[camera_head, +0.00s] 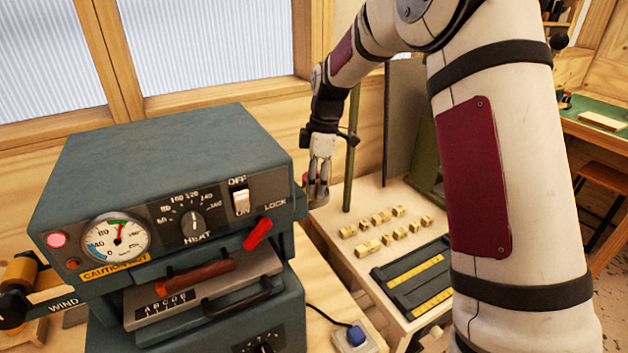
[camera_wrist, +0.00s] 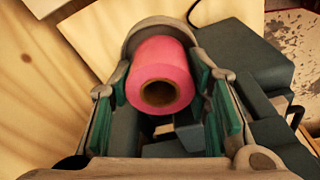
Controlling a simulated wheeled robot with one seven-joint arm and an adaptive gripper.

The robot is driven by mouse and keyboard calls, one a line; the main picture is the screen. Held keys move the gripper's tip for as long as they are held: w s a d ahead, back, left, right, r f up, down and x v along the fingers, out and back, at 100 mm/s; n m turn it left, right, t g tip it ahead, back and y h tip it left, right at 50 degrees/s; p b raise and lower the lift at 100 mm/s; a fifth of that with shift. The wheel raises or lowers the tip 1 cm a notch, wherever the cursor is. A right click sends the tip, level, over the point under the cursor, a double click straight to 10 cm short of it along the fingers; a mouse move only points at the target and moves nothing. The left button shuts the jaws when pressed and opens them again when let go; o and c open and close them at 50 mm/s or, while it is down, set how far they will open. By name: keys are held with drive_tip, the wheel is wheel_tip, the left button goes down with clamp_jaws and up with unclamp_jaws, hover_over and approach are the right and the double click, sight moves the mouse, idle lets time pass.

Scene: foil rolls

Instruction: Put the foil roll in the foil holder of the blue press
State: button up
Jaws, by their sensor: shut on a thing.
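The foil roll (camera_wrist: 160,60) is pink with a dark hollow core, and its end faces the wrist camera. My gripper (camera_wrist: 162,78) is shut on it, with green finger pads on both sides. In the head view my gripper (camera_head: 318,190) points down just beyond the right side of the blue-grey press (camera_head: 170,160); the roll is mostly hidden there. A curved grey-beige piece borders the roll's far end in the wrist view; I cannot tell whether it is part of the holder. A gold roll (camera_head: 20,271) sits on the press's left side by the WIND arm. I cannot make out the empty foil holder clearly.
The press front has a gauge (camera_head: 116,238), a heat dial, a red lever (camera_head: 257,234) and a type tray with a handle. Right of it, a bench (camera_head: 352,205) holds several brass blocks (camera_head: 386,230) and a dark type case (camera_head: 415,277). A green post stands near my gripper.

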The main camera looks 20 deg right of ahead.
drive_tip(key=shift+f, duration=0.3)
drive_tip(key=o, duration=1.2)
